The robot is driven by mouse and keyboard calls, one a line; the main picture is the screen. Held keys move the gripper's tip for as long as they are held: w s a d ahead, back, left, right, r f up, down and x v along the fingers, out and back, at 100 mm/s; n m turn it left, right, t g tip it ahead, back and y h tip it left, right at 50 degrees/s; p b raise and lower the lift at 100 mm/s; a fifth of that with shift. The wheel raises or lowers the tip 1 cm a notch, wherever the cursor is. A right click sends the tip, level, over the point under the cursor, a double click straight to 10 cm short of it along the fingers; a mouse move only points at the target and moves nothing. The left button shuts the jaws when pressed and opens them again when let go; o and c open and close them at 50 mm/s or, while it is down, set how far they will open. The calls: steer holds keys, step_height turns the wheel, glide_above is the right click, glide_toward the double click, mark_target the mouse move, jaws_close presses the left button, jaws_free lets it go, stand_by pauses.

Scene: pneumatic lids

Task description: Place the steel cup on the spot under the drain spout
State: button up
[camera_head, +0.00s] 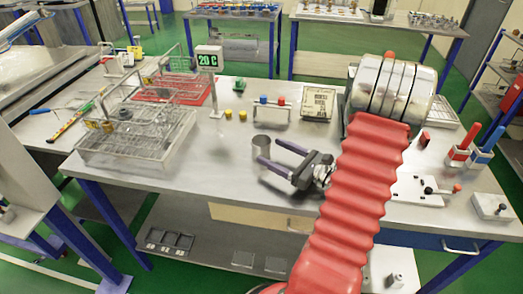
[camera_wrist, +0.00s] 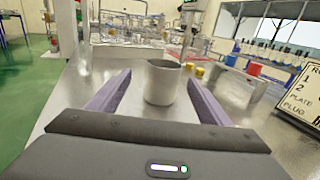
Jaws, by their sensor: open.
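The steel cup (camera_head: 262,148) stands upright on the grey workbench in the head view, near the middle. It also shows in the wrist view (camera_wrist: 162,84), straight ahead between the fingers. My gripper (camera_head: 268,152) is open, with its two purple fingers pointing left toward the cup. In the wrist view the fingers (camera_wrist: 155,90) lie on either side of the cup, with gaps visible; I cannot tell how far they reach along it. I cannot make out the drain spout or the spot under it with certainty.
A wire basket (camera_head: 140,135) stands left on the bench, with a red tray (camera_head: 180,90) behind it. Yellow pieces (camera_head: 242,115), a rack with blue and red knobs (camera_head: 272,108) and a printed sign (camera_head: 319,103) stand behind the cup. Bench left of the cup is clear.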

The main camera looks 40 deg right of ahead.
steer(key=shift+w, duration=0.3)
steer(key=shift+d+x, duration=0.1)
steer(key=shift+x, duration=1.2)
steer(key=shift+d+x, duration=0.15)
steer(key=shift+x, duration=1.15)
steer(key=shift+r, duration=0.2)
steer(key=shift+c, duration=0.2)
steer(key=c, duration=1.2)
steer(key=shift+r, duration=5)
